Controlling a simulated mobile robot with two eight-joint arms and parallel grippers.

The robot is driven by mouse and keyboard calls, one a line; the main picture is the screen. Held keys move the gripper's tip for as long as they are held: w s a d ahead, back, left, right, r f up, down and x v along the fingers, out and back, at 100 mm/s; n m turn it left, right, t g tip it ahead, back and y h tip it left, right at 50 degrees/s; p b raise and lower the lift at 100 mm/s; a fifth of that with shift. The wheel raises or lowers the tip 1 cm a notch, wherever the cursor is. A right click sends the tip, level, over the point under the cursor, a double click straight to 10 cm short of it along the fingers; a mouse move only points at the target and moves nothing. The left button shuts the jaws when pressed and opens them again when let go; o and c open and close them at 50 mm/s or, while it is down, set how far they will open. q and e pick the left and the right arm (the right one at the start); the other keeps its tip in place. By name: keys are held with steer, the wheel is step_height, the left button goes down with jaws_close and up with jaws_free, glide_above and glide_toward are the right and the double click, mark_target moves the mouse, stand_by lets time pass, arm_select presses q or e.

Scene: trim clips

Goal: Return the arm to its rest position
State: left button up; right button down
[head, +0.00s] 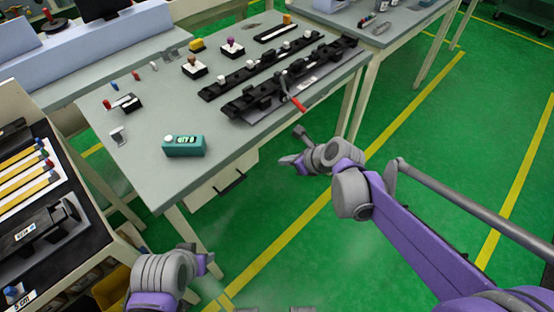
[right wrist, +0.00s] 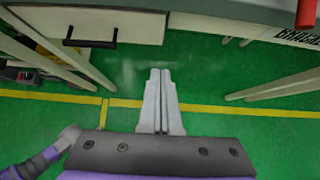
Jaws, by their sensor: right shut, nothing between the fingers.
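My right gripper (head: 288,160) is in front of the grey worktable (head: 150,110), out over the green floor and apart from the table. In the right wrist view its two fingers (right wrist: 160,72) are together with nothing between them. My left gripper (head: 208,264) is at the bottom left, low in front of the table; its fingers are too small and turned to read. Two long black fixtures with clips (head: 265,98) lie on the table, and a red-handled lever (head: 298,104) sticks out over the table's front edge.
A drawer with a black handle (head: 230,183) is under the tabletop, and also shows in the right wrist view (right wrist: 90,43). A rack with coloured-tipped strips (head: 22,180) stands at the left. Green floor is clear on the right.

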steer(key=shift+v, duration=0.8)
steer(key=shift+s, duration=0.15)
steer(key=s+d+r+n+h+p, duration=0.2)
steer(key=s+d+n+p, duration=0.1)
steer(key=s+n, duration=0.4)
steer(key=s+d+r+n+h+p, duration=0.1)
steer(key=s+d+n+h+p, duration=0.1)
steer(key=s+d+n, duration=0.3)
steer(key=s+d+r+n+g+h+p, duration=0.1)
steer(key=s+d+n+p, duration=0.3)
steer(key=s+n, duration=0.6)
steer(key=d+r+n+h, duration=0.1)
steer(key=n, duration=0.4)
steer(key=shift+s+r, duration=0.35)
steer(key=shift+r, duration=0.05)
